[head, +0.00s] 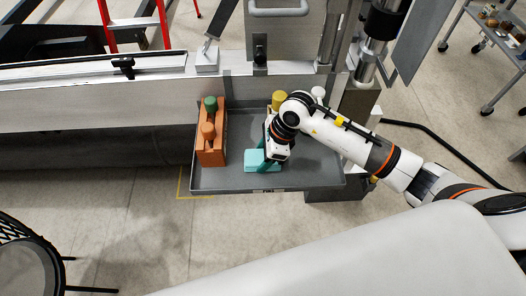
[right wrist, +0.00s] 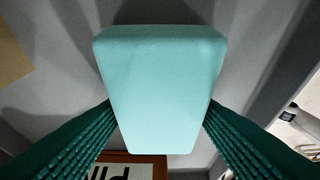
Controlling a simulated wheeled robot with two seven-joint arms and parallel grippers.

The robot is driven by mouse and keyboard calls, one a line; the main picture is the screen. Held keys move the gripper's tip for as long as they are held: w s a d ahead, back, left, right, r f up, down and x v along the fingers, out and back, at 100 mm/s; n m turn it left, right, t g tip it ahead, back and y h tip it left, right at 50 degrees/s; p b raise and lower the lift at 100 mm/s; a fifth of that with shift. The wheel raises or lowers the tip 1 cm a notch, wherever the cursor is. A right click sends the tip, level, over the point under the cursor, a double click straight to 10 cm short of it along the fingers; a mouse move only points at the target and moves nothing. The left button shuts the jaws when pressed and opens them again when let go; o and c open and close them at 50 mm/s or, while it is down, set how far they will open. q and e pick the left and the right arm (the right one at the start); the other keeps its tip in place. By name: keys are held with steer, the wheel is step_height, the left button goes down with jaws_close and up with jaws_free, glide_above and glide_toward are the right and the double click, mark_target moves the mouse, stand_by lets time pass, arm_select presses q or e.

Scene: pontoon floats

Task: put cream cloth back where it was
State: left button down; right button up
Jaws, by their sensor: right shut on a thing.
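No cream cloth can be made out for certain. My right gripper (head: 265,158) reaches down into the grey tray (head: 215,183) and is shut on a pale teal block (head: 252,162). In the right wrist view the block (right wrist: 160,85) sits between the two green ribbed fingers (right wrist: 160,130), which touch its sides near its narrower-looking end. Whether the block rests on the tray or hangs just above it, I cannot tell. My left gripper is not in view.
An orange-brown box (head: 211,151) with a green-topped bottle (head: 210,103) and an orange one (head: 208,130) stands at the tray's left end. A yellow object (head: 278,98) and a white one (head: 318,92) stand at the back. Tray floor left of the block is bare.

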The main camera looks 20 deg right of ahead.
steer(key=o, duration=1)
steer(key=shift+c, duration=0.2)
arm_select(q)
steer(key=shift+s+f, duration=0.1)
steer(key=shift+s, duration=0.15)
arm_select(e)
steer(key=shift+r, duration=0.15)
steer(key=shift+d+r, duration=0.1)
steer(key=shift+r, duration=0.1)
arm_select(q)
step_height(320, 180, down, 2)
steer(key=b, duration=0.2)
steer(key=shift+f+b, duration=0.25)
steer(key=shift+b, duration=0.15)
arm_select(e)
steer(key=v, duration=1.1)
steer(key=shift+r, duration=0.2)
steer(key=shift+s+d+f, duration=0.1)
steer(key=shift+s, duration=0.05)
